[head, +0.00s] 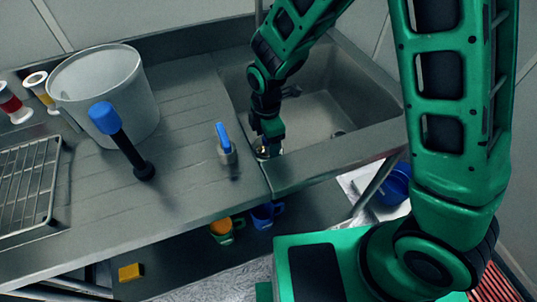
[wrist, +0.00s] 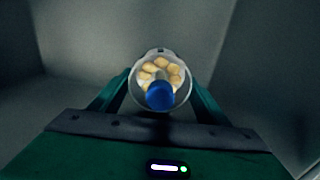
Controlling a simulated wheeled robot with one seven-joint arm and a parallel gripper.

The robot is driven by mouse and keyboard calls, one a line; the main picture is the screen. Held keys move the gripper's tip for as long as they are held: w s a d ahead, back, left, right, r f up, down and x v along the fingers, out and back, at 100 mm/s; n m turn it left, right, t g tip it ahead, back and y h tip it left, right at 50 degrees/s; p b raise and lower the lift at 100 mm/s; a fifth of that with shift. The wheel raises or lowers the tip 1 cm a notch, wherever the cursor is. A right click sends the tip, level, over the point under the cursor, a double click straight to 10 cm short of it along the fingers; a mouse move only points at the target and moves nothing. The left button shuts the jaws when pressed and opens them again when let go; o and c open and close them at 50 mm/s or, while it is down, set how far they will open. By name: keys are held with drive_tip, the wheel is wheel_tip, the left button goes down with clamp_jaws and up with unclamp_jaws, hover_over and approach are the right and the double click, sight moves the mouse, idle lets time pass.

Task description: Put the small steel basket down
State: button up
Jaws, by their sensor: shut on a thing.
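The small steel basket (wrist: 184,98) is a round metal cup in the wrist view. Several tan pieces and a blue round part show inside its rim. My gripper (wrist: 160,92) is shut on it, with one green finger on each side. In the head view my gripper (head: 267,143) points down at the front left corner of the sink, and only a small part of the basket (head: 262,153) shows below it. I cannot tell whether the basket touches any surface.
The sink (head: 315,112) is behind and right of my gripper. A blue-topped black tool (head: 122,140), white bucket (head: 105,90) and wire rack (head: 28,180) stand farther left.

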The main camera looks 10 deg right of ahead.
sight(267, 154)
drive_tip(key=shift+f, duration=2.5)
drive_tip(key=o, duration=1.1)
drive_tip(key=shift+f, duration=0.1)
drive_tip(key=shift+o, duration=0.2)
wheel_tip(267, 154, up, 12)
drive_tip(key=shift+r, duration=0.1)
